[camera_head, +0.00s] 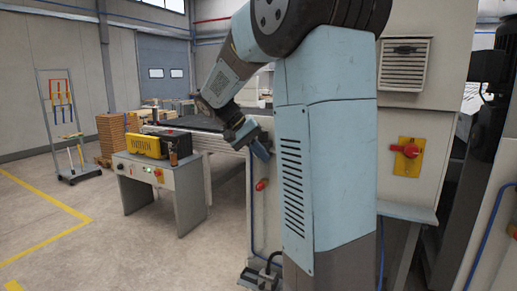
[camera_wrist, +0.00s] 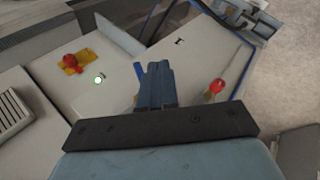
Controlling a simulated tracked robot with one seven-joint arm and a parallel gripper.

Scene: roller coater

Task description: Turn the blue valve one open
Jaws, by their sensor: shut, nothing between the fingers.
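My gripper (camera_wrist: 158,84) is shut and empty in the wrist view, its blue-grey fingers together in front of a pale panel. A small brighter blue piece (camera_wrist: 138,70) stands up just left of the fingertips. It may be the handle of blue valve one, but I cannot tell, nor whether the fingers touch it. In the head view my gripper (camera_head: 249,136) is beside the machine's left side, with a blue piece (camera_head: 261,150) close by its tip. The valve's body and its setting are hidden.
A red knob (camera_wrist: 217,86) is on the panel right of my fingers. A red switch (camera_wrist: 73,63) on a yellow plate is at the left; it also shows in the head view (camera_head: 410,150). A control table (camera_head: 160,165) stands left of the machine.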

